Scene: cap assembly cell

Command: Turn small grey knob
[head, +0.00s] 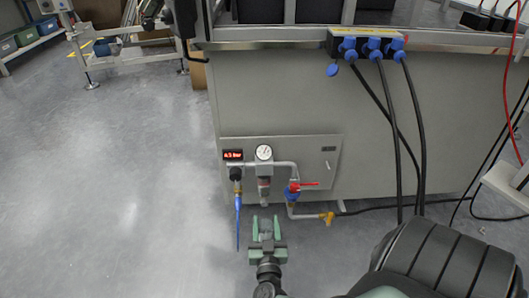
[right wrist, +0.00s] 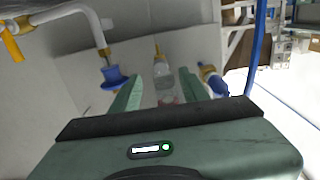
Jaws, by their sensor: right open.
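The small grey knob (head: 264,203) appears to be the grey piece at the lower end of the clear filter bowl (head: 265,188), under the round gauge (head: 264,152) on the cabinet front. My right gripper (head: 266,229) is open, its green fingers just below the bowl in the head view. In the right wrist view, which looks upside down, the bowl (right wrist: 162,75) shows between the open fingers (right wrist: 160,90), with a narrow brass-coloured end. I cannot tell the remaining distance, and no contact is visible. My left gripper is not in view.
A red-handled valve (head: 303,185) with a pipe and yellow tap (head: 328,218) sits right of the bowl. A black knob (head: 236,174), pressure display (head: 233,155) and blue hose (head: 238,220) are left. Black cables (head: 420,130) hang at right.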

